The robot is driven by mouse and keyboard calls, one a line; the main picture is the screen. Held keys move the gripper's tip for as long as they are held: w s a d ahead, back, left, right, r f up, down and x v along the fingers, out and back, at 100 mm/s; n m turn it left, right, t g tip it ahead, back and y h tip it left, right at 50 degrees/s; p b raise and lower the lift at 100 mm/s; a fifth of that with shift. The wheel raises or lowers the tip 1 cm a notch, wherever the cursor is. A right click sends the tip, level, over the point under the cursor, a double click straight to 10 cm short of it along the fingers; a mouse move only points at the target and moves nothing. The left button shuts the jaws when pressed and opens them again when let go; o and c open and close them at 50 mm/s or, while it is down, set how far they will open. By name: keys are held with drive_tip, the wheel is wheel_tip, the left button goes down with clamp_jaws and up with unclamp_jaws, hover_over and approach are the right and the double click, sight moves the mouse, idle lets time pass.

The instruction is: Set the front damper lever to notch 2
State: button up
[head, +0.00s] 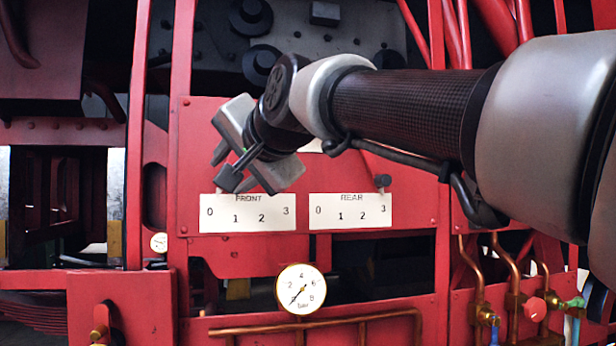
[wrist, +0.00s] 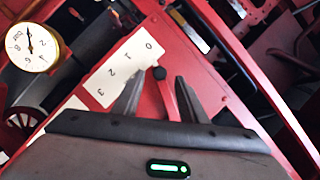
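The white FRONT plate (head: 248,220), marked 0 to 3, is on the red panel in the head view. It also shows in the wrist view (wrist: 105,82). The front damper lever (wrist: 167,95) is a red bar with a black knob in the wrist view, its knob end pointing roughly toward 0. My gripper (head: 222,168) is just above the FRONT plate. In the wrist view its two fingers (wrist: 160,78) stand apart on either side of the lever, with visible gaps. Whether a finger touches the lever is not clear.
The REAR plate (head: 350,221) is to the right, with a rear lever's black knob (head: 383,181) above its 3. A round pressure gauge (head: 301,290) is below the plates. Copper pipes and small valves (head: 535,308) are at the lower right.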

drive_tip(key=p+x, duration=0.1)
drive_tip(key=x, duration=0.5)
drive_tip(key=shift+r, duration=0.1)
clamp_jaws()
